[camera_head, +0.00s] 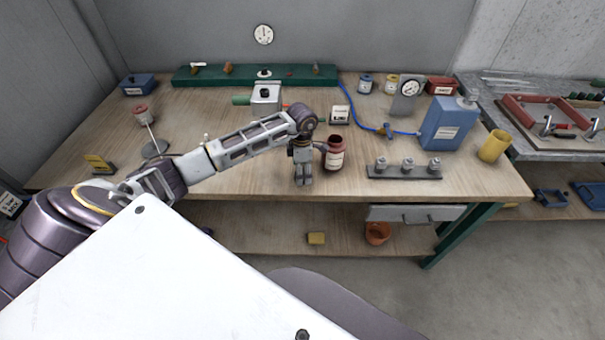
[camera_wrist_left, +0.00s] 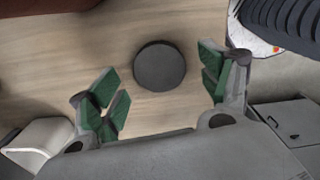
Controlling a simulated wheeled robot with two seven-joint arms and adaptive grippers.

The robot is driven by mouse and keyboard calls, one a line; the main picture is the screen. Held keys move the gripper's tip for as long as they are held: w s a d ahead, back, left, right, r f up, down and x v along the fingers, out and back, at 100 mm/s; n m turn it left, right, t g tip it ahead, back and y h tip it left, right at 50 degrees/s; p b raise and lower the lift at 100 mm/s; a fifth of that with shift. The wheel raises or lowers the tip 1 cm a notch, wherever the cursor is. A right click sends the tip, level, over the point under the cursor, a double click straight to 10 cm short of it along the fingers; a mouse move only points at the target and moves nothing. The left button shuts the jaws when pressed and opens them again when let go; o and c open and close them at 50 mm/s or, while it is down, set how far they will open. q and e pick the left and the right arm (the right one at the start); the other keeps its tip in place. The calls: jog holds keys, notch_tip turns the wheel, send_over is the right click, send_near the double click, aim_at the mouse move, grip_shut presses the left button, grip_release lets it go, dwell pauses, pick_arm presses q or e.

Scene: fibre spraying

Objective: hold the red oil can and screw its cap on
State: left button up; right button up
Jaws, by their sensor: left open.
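The red oil can (camera_head: 334,157) stands upright on the wooden workbench, dark red with a pale label and an open-looking dark top. My left gripper (camera_head: 303,182) points down just left of the can, close beside it. In the left wrist view my left gripper (camera_wrist_left: 160,88) is open, with green finger pads set wide apart. A round dark grey disc, which looks like the cap (camera_wrist_left: 160,66), lies on the wood between and slightly beyond the fingers, apart from both. In the head view the gripper hides the cap. My right gripper is not in view.
A rack with several metal pieces (camera_head: 404,172) lies right of the can. A blue canister (camera_head: 447,125) and yellow cup (camera_head: 494,146) stand farther right. A green-handled device (camera_head: 265,97) is behind. The bench's front edge (camera_head: 340,199) is close to the gripper.

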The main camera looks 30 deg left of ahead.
pick_arm(q)
jog(key=shift+f, duration=0.6)
jog(key=shift+c, duration=0.3)
jog(key=c, duration=0.7)
